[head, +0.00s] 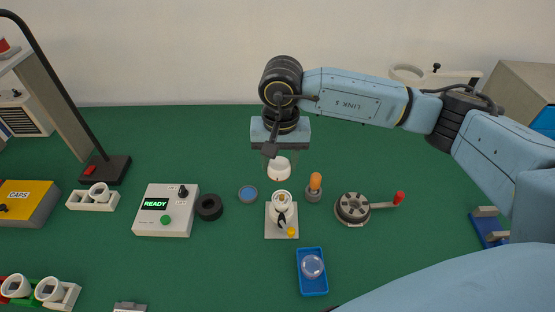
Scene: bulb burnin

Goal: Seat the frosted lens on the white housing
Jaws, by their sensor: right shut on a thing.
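My right gripper (281,156) points down at the middle of the table. It is shut on a white, round, cup-like piece, which looks like the frosted lens (279,169). The piece is above and slightly behind the white housing (281,198), with a visible gap between them. The fingertips are hard to make out against the green mat. My left gripper is out of view.
A blue tray (303,290) with a translucent round piece (312,267) lies in front. An orange-topped item (315,187) stands close to the right of the housing. A hand-cranked disc (352,208) is farther right. Left are a blue-topped disc (248,194), black ring (209,207) and READY box (150,225).

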